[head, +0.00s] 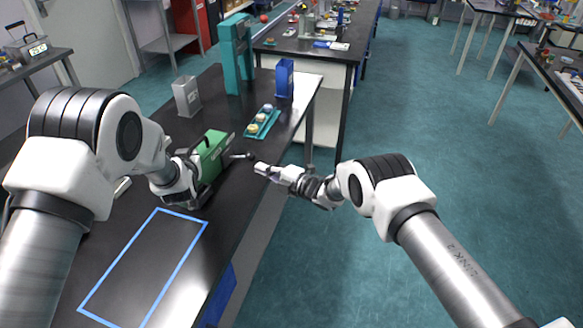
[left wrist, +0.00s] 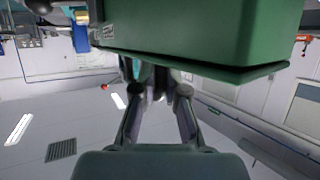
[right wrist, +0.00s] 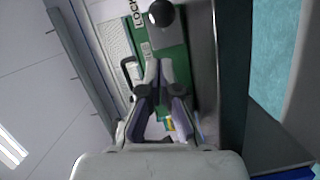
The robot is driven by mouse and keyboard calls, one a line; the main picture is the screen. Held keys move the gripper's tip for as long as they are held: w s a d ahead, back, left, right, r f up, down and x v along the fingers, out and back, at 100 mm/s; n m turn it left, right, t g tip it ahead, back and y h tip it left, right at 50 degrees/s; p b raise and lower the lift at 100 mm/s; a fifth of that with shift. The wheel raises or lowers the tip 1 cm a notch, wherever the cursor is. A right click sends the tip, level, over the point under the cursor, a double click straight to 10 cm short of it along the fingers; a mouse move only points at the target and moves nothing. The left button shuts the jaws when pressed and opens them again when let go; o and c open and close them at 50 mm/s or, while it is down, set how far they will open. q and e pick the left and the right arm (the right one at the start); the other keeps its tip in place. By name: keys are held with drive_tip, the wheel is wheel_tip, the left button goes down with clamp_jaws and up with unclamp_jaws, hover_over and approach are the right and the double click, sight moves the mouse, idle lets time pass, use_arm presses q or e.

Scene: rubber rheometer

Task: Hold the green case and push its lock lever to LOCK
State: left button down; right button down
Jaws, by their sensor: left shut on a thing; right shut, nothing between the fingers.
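The green case (head: 212,152) stands on the black bench, with a dark handle on top. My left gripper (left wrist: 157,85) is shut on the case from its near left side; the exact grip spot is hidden. The lock lever's black knob (head: 249,156) sticks out from the case's right side. In the right wrist view the knob (right wrist: 161,13) is beside the printed LOCK label (right wrist: 137,12). My right gripper (head: 258,168) is shut and empty, its tips close to the knob. In the right wrist view its fingertips (right wrist: 158,65) show below the knob. I cannot tell whether they touch the lever.
A blue outlined rectangle (head: 204,222) marks a clear bench area in front of the case. Behind the case stand a grey bin (head: 187,97), a teal tray (head: 263,122) with several round pieces, a blue holder (head: 284,79) and a teal machine (head: 235,55). Open floor lies right.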

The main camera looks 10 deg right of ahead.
drive_tip(key=d, duration=0.9)
drive_tip(key=shift+s+r, duration=0.15)
drive_tip(key=shift+s, duration=0.2)
drive_tip(key=shift+d, duration=0.1)
use_arm(q)
drive_tip(key=c, duration=1.1)
unclamp_jaws()
drive_tip(key=shift+c, duration=0.2)
